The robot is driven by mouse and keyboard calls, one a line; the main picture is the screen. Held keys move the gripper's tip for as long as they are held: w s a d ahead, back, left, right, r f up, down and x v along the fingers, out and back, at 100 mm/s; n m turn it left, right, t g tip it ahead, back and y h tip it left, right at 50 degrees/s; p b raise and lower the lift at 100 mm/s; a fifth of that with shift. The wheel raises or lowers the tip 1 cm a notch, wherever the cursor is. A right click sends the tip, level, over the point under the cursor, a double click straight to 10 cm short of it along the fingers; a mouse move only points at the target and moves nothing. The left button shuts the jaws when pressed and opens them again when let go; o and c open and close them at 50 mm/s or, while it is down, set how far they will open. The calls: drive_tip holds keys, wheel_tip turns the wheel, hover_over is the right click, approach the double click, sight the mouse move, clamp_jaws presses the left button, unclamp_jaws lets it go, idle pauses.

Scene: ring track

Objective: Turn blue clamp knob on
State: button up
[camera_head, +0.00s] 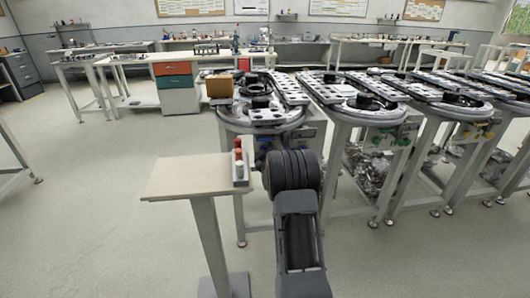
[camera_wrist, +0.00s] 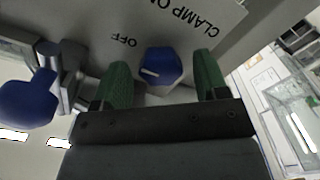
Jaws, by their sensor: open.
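The blue clamp knob (camera_wrist: 161,66) shows in the wrist view, on a grey panel printed "CLAMP ON" (camera_wrist: 188,18) and "OFF" (camera_wrist: 125,40). Its white mark points left in the picture, on the side of the "OFF" label. My gripper (camera_wrist: 161,60) is open. One green finger appears on each side of the knob, with a visible gap on both sides. I cannot tell how far the fingertips are from the panel. In the head view my arm hides the gripper and the knob.
A larger blue knob or handle (camera_wrist: 28,98) on a metal fitting is left of my gripper. A small beige table (camera_head: 185,177) with a box of red and white buttons (camera_head: 239,165) stands left of my arm. Ring-track stations (camera_head: 262,115) line up to the right.

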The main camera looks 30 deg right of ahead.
drive_tip(key=shift+w+d, duration=0.15)
drive_tip(key=shift+w, duration=0.3)
drive_tip(key=shift+c, duration=0.2)
drive_tip(key=c, duration=0.9)
